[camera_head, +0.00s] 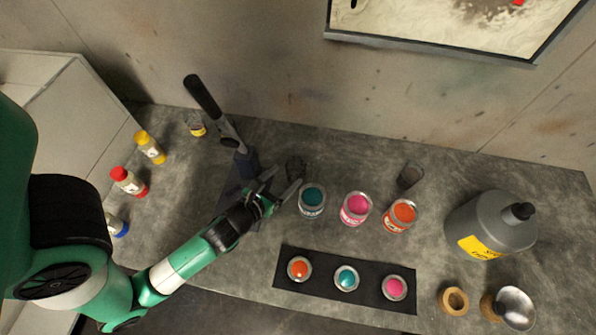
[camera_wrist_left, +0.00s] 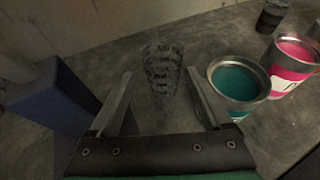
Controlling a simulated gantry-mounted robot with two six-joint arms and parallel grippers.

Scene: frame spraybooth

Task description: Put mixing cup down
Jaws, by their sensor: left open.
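The clear mixing cup (camera_wrist_left: 162,68) with dark printed markings appears upright on the grey bench in the left wrist view. In the head view it is a dark see-through cup (camera_head: 295,167) left of the teal paint can. My left gripper (camera_wrist_left: 160,76) is open, with one finger on each side of the cup's near lower part. I see no finger touching the cup. In the head view the left gripper (camera_head: 280,188) reaches in from the left, its fingers partly covering the cup's surroundings. My right gripper is not in view.
A teal can (camera_head: 312,201) stands close right of the cup, then pink (camera_head: 355,208) and orange (camera_head: 399,215) cans. A dark blue block (camera_wrist_left: 55,95) is close left. A second clear cup (camera_head: 410,176) stands behind. A black mat (camera_head: 321,287) holds three small tins.

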